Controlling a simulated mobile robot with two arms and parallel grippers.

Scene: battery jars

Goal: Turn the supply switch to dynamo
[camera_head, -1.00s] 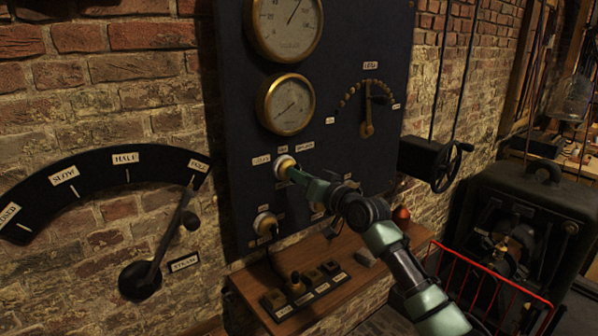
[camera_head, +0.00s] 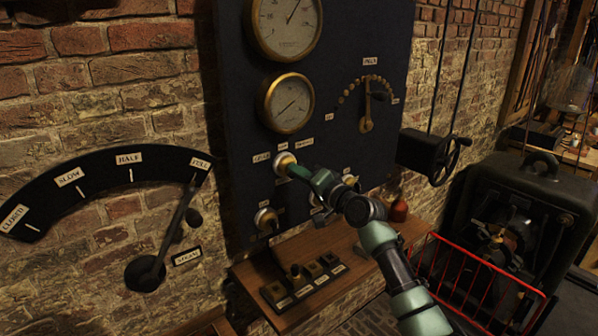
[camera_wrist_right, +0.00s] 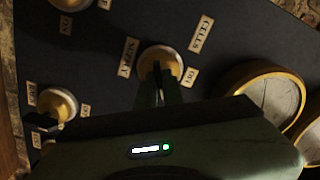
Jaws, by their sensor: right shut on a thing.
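The supply switch (camera_head: 285,161) is a round brass and white knob on the dark panel, below the lower gauge. My right gripper (camera_head: 294,171) reaches it from the lower right and is shut on it. In the right wrist view the switch (camera_wrist_right: 162,62) sits at the tips of my right gripper (camera_wrist_right: 158,80). A "SUPPLY" label (camera_wrist_right: 128,57) and a "CELLS" label (camera_wrist_right: 202,33) flank it, with a small label (camera_wrist_right: 190,76) between it and the gauges. The dynamo label cannot be read, and the fingers hide where the switch points. My left gripper is out of view.
Another knob (camera_head: 265,220) sits below on the panel, and one (camera_head: 318,198) is partly behind my arm. A wooden shelf (camera_head: 335,244) with small switches juts out underneath. A steam lever (camera_head: 176,230) is at left. A red rail (camera_head: 475,275) fronts the dark machine at right.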

